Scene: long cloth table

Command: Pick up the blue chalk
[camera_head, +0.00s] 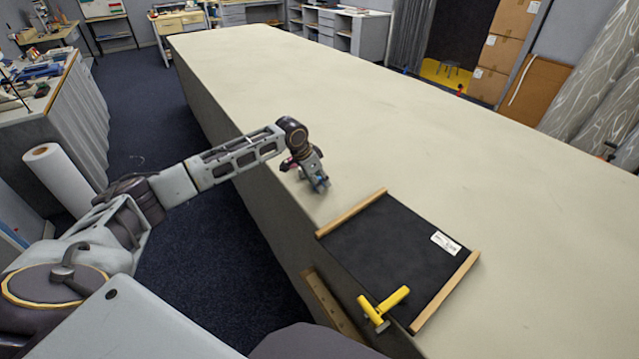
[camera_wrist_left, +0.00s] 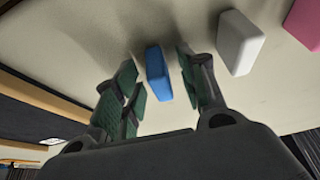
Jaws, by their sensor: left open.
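The blue chalk (camera_wrist_left: 157,76) is a small blue block on the pale tabletop. In the left wrist view it shows between the two fingers of my left gripper (camera_wrist_left: 157,64). The gripper is open, with a finger on each side of the chalk and a visible gap to each. In the head view my left gripper (camera_head: 319,184) is low over the near-left edge of the long table (camera_head: 400,120), pointing down. It mostly hides the chalk there. My right gripper is not in view.
A white block (camera_wrist_left: 240,43) and a pink block (camera_wrist_left: 304,24) lie to the right of the blue chalk in the wrist view. A black board with wooden edges (camera_head: 390,245) lies near the gripper, with a yellow-handled tool (camera_head: 385,303) on its near edge. The far tabletop is clear.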

